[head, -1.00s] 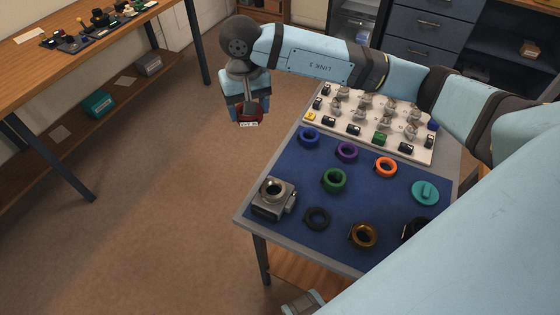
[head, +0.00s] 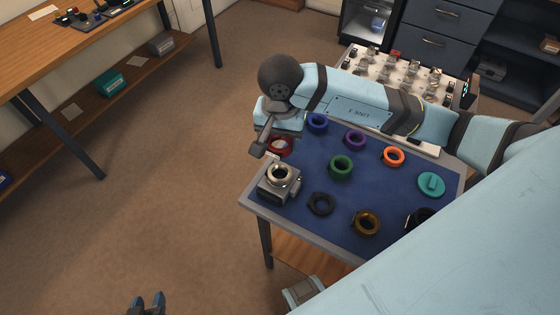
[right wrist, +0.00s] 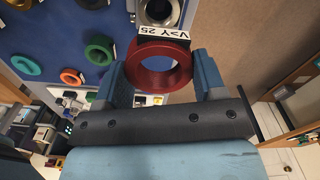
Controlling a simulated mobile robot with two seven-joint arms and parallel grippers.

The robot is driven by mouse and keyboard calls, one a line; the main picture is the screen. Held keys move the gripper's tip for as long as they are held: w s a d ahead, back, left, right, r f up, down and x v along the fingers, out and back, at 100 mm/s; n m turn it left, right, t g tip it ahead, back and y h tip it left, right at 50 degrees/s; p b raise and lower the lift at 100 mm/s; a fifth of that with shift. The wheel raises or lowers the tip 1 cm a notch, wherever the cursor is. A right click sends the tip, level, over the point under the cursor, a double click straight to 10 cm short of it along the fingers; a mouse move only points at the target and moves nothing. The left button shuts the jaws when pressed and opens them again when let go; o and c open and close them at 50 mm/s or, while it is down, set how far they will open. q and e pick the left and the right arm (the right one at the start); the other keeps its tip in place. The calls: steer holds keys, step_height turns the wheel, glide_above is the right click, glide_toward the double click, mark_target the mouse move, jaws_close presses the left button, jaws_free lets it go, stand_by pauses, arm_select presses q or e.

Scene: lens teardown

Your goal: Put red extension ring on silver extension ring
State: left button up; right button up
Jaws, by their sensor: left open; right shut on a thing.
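The red extension ring (head: 281,147) is between the fingers of my right gripper (head: 279,140), which is shut on it. In the right wrist view the red ring (right wrist: 135,68) shows its open bore and a white label reading "V>Y 25". The silver extension ring (head: 280,173) sits on top of a grey block-shaped body (head: 279,190) at the mat's left corner. It also shows, partly cut off, in the right wrist view (right wrist: 141,14), just beyond the red ring. The red ring is apart from it, behind it in the head view. My left gripper (head: 147,302) is open and empty, low over the floor.
The blue mat (head: 300,225) holds other rings: blue (head: 317,123), purple (head: 355,140), green (head: 341,167), orange (head: 393,156), black (head: 321,204) and gold (head: 367,223). A teal cap (head: 431,184) lies at right. A white tray (head: 352,62) of small parts stands behind my arm.

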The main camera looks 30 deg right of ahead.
glide_above(280, 170)
step_height(280, 170, down, 5)
steer(key=shift+r, duration=0.1)
steer(key=shift+f, duration=2.45)
steer(key=o, duration=0.5)
steer(key=shift+f, duration=0.1)
steer(key=o, duration=0.4)
steer(key=shift+o, duration=0.2)
